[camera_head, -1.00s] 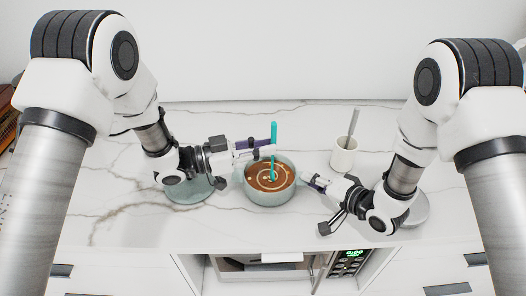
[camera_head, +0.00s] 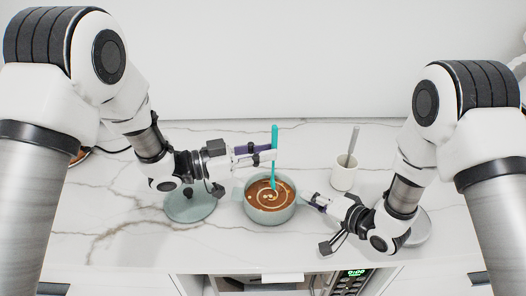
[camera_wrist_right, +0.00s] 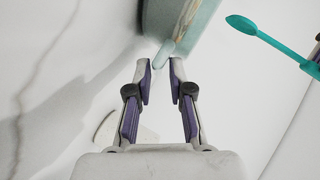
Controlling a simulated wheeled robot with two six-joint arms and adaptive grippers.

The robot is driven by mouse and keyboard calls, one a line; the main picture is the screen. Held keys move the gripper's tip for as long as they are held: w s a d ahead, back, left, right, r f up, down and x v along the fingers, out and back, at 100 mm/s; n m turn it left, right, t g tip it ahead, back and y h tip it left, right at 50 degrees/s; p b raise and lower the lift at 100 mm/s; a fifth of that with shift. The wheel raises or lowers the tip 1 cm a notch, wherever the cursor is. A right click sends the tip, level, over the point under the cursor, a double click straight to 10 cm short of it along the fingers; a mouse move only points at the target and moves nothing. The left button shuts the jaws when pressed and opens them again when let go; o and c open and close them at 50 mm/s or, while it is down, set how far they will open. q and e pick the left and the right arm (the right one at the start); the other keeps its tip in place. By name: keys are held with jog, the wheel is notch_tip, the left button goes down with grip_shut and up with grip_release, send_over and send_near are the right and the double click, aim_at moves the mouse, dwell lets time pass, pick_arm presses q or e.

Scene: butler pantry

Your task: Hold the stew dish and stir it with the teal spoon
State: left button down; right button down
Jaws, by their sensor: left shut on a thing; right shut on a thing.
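The stew dish (camera_head: 249,212) is a round grey-green pot with brown stew and a pale swirl, standing on the marble counter. The teal spoon (camera_head: 275,138) is upright over it. My left gripper (camera_head: 271,154) is shut on the spoon's handle. In the right wrist view the spoon (camera_wrist_right: 278,45) shows its bowl end clear of the dish rim, so it appears to be above the stew. My right gripper (camera_head: 310,202) is shut on the dish's handle at its right side. In the right wrist view my gripper's fingertips (camera_wrist_right: 160,72) are at the handle of the dish (camera_wrist_right: 180,25).
A cream cup (camera_head: 344,177) with a grey utensil (camera_head: 352,143) stands behind and right. A grey-green round disc (camera_head: 190,207) lies left of the dish, under my left arm. A pale round item (camera_head: 421,232) lies under my right arm. An appliance with a green display (camera_head: 353,273) is below the counter edge.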

aim_at(272, 136)
jog(key=shift+s+f, duration=0.1)
jog(key=shift+f, duration=0.15)
pick_arm(q)
jog(key=shift+r, duration=1.95)
pick_arm(e)
jog(key=c, duration=1)
grip_release()
pick_arm(q)
jog(key=shift+w+f, duration=0.1)
jog(key=shift+w, duration=0.1)
pick_arm(e)
jog(key=shift+o, duration=0.2)
jog(key=shift+w, duration=0.2)
